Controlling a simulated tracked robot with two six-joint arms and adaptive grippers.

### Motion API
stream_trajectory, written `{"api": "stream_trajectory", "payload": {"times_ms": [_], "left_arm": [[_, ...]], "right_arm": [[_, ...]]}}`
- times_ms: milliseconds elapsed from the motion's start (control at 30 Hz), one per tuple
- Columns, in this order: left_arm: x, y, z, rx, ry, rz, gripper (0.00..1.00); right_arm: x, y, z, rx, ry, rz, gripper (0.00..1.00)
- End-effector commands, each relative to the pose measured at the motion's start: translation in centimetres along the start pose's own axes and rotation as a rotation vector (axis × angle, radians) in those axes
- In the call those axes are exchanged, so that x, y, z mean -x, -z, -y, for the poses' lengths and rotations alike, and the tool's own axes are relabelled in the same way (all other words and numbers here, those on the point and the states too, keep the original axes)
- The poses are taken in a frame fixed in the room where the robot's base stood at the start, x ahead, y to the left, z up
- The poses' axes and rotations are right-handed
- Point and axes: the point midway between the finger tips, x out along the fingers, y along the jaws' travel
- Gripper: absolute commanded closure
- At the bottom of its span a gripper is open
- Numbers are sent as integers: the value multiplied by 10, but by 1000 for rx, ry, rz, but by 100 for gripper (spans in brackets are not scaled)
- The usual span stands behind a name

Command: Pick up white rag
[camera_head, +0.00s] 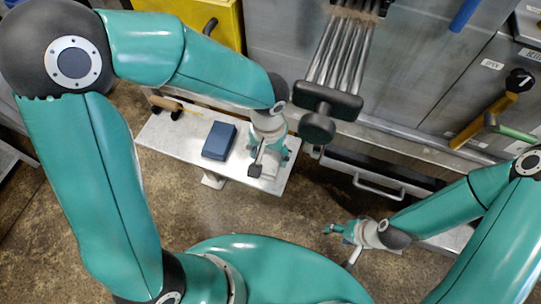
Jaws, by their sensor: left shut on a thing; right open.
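My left gripper (268,160) reaches down over the right end of the pale bench (165,143). It is shut on a small pale thing (270,163), which looks like the white rag. The fingers and wrist hide most of it, so its outline is unclear. I cannot tell whether it still touches the bench. My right gripper (338,231) is open and empty. It points left over the floor, in front of the drawer and well apart from the bench.
A dark blue box (219,140) lies on the bench left of my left gripper. A wooden-handled tool (167,104) lies at the bench's left end. Metal rods with a black head (328,100) jut out close behind my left gripper. A drawer with a handle (379,188) stands right.

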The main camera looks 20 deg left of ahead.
Motion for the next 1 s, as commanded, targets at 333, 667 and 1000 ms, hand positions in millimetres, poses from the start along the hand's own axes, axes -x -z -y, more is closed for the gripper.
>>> {"api": "stream_trajectory", "payload": {"times_ms": [333,667,1000], "left_arm": [[16,1,0,0,0,-3,62],[85,2,-1,0,-3,-8,62],[171,1,-1,-2,-1,-5,62]], "right_arm": [[3,0,1,0,0,0,42],[14,0,5,0,0,0,42],[26,0,9,0,0,0,42]]}}
